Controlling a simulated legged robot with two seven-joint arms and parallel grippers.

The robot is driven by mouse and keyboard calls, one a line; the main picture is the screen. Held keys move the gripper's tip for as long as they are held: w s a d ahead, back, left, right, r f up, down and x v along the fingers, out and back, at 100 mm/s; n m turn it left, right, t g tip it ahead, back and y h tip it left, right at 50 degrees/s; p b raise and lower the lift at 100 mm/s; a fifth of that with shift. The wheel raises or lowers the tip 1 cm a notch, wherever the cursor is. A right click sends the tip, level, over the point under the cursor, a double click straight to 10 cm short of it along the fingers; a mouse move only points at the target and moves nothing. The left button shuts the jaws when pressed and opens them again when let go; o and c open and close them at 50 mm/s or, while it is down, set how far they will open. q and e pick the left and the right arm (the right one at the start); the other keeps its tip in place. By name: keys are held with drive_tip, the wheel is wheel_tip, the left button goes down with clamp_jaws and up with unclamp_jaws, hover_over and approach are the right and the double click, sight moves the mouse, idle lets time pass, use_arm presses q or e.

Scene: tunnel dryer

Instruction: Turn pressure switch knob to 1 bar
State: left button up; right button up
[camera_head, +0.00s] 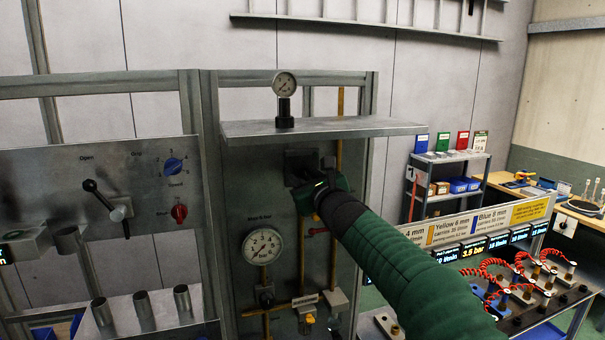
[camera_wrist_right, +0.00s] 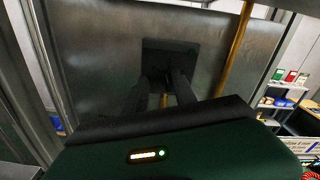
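A dark square block (camera_head: 295,157), which may be the pressure switch, sits on the metal panel under the shelf. It also shows in the right wrist view (camera_wrist_right: 170,53). My right gripper (camera_head: 303,178) reaches up to it, mostly hidden by my green arm in the head view. In the right wrist view its two dark fingers (camera_wrist_right: 165,80) point at the block's lower part, with a gap between them. Any knob at the fingertips is too dark to make out, so I cannot tell whether they hold it. My left gripper is out of view.
A round bar gauge (camera_head: 262,246) is below left of my right gripper. A smaller gauge (camera_head: 285,84) stands above the metal shelf (camera_head: 330,129). A yellow pipe (camera_wrist_right: 236,45) runs close to the right of the block. Blue (camera_head: 173,166) and red (camera_head: 179,213) knobs are on the left panel.

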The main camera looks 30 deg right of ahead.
drive_tip(key=shift+w+d+r, duration=0.1)
drive_tip(key=shift+w+d, duration=0.05)
drive_tip(key=shift+w, duration=0.05)
drive_tip(key=shift+s+d, duration=0.15)
drive_tip(key=shift+d, duration=0.3)
drive_tip(key=shift+w+d, duration=0.2)
drive_tip(key=shift+d, duration=0.05)
drive_tip(key=shift+w+d+f, duration=0.2)
drive_tip(key=shift+f, duration=0.1)
drive_tip(key=shift+c, duration=2.2)
drive_tip(key=shift+w+a, duration=0.15)
drive_tip(key=shift+a, duration=0.25)
clamp_jaws()
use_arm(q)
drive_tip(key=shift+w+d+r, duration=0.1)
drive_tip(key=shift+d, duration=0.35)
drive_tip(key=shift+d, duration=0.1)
use_arm(e)
drive_tip(key=shift+d, duration=0.2)
